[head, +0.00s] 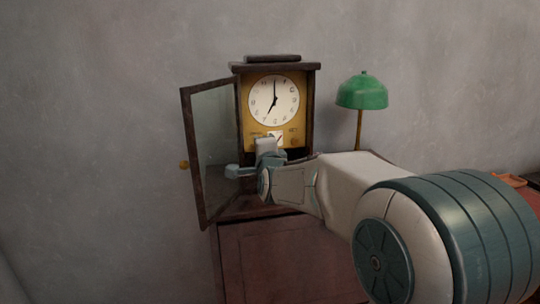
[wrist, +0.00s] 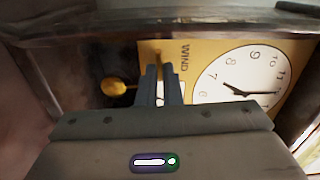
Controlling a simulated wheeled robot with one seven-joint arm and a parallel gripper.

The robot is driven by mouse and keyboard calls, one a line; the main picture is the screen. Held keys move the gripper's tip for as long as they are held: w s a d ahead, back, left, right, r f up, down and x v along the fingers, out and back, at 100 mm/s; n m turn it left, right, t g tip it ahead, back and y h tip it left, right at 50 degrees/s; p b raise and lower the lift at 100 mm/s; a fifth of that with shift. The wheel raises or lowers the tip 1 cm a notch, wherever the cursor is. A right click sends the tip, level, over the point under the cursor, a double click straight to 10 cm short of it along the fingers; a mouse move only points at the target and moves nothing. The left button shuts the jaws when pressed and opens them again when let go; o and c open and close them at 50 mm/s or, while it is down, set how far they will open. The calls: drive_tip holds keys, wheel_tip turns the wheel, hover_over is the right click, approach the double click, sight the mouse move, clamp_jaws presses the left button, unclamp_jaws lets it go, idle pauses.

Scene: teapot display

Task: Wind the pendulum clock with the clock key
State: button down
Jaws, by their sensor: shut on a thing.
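The pendulum clock (head: 246,118) stands against the wall, with a dark wooden case, a yellow dial plate and a white face. Its glass door (head: 190,135) is swung open to the left. In the wrist view the clock's face (wrist: 240,80) appears turned sideways, beside the word WIND and a brass pendulum bob (wrist: 113,87). My gripper (head: 270,138) is in front of the lower dial plate. In the wrist view, my gripper's fingers (wrist: 162,72) are close together beside the WIND lettering. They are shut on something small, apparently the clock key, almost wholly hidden. I cannot tell whether it sits in the winding hole.
A green-shaded lamp (head: 361,92) with a brass stem stands just right of the clock. The reddish-brown cabinet top (head: 285,235) lies under the clock. An orange object (head: 511,180) is at the far right. The open door is close on my gripper's left.

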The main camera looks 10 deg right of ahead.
drive_tip(key=shift+d+f+m+b, duration=0.15)
drive_tip(key=shift+m+b, duration=0.75)
drive_tip(key=shift+m, duration=0.7)
drive_tip(key=shift+d+r+m+b, duration=0.15)
drive_tip(key=shift+m+b, duration=0.75)
drive_tip(key=shift+m, duration=0.7)
drive_tip(key=c, duration=1.6)
unclamp_jaws()
drive_tip(key=shift+d, duration=0.3)
drive_tip(key=s, duration=1.4)
drive_tip(key=shift+a+p, duration=0.1)
drive_tip(key=shift+p, duration=0.2)
